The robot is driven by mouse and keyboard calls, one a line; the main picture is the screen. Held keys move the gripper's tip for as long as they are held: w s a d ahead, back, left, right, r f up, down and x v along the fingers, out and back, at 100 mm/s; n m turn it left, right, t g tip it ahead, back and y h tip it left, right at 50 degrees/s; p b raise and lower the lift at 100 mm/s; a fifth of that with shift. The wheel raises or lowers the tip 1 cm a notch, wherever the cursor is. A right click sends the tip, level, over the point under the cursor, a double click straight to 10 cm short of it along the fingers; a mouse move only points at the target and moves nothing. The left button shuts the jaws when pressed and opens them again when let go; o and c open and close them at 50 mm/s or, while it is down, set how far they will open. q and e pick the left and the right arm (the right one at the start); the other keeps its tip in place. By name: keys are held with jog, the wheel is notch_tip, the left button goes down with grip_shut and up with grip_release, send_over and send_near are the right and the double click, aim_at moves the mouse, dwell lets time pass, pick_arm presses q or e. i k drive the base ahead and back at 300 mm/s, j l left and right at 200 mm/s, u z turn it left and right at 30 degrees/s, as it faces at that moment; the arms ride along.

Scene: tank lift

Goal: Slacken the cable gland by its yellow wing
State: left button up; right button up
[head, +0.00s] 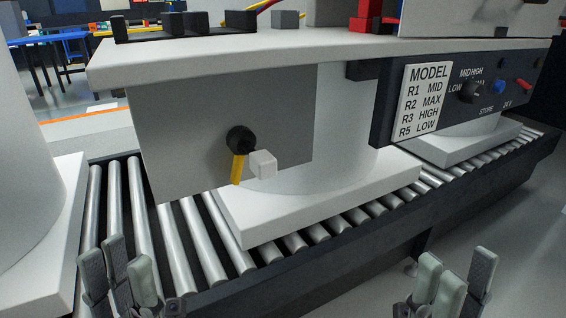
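The cable gland (240,139) is a black round fitting on a grey panel (200,115) below the white tabletop. Its yellow wing (237,169) hangs down from it, tilted slightly to the left at the bottom. A small white block (263,164) sits just right of the wing. My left gripper (128,262) is at the bottom left, below and left of the gland, with its fingers apart and nothing seen between them. My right gripper (456,275) is at the bottom right, fingers apart and empty, far from the gland.
A roller conveyor (205,260) runs under the panel, bearing white pedestal bases (245,222). A dark control panel (470,95) with a "MODEL" label (424,98), a black knob and red and blue controls is at the right. The white tabletop (230,50) overhangs the gland.

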aim_at(239, 133)
jog(key=i+l+u, duration=0.1)
jog(key=l+u, duration=0.25)
jog(key=l, duration=0.5)
jog(key=l+u, duration=0.3)
jog(key=l, duration=0.55)
jog(key=u, duration=0.95)
